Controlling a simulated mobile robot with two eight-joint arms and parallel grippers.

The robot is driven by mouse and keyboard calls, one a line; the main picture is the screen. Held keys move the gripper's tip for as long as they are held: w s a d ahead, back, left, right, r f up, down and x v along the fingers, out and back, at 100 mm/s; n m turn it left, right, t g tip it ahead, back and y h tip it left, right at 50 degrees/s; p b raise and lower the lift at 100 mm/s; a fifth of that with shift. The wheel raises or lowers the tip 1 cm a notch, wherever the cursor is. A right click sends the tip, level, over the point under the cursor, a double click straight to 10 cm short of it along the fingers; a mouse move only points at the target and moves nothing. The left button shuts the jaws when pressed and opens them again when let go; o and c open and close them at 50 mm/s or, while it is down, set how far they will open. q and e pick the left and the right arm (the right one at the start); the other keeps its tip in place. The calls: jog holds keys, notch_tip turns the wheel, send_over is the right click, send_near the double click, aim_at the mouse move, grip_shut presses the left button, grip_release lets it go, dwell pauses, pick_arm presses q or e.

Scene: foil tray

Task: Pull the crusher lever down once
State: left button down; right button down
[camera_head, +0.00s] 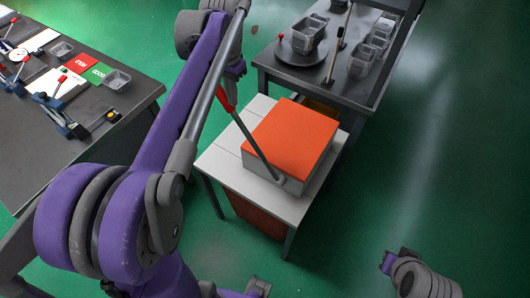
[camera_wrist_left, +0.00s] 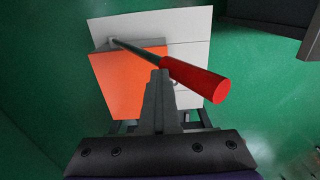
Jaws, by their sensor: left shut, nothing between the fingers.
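The crusher is an orange-topped box (camera_head: 290,138) on a small white table. Its lever is a dark rod (camera_head: 257,147) that rises from the front side of the box and leans up to the left. The lever ends in a red handle (camera_head: 227,97), partly hidden by my left arm in the head view. In the left wrist view, the red handle (camera_wrist_left: 200,80) lies just beyond and to the right of the tips of my left gripper (camera_wrist_left: 160,78). The left fingers are shut with nothing between them. Whether they touch the lever is unclear.
The white table (camera_head: 226,164) has bare room left of the box. A dark table (camera_head: 345,88) behind holds clear trays (camera_head: 308,33) and a round plate. A left table (camera_head: 28,162) holds cards and small clamps. Green floor is open at right.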

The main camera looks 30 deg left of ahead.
pick_arm(q)
jog(key=shift+a+f, duration=0.1)
jog(key=shift+a, duration=0.15)
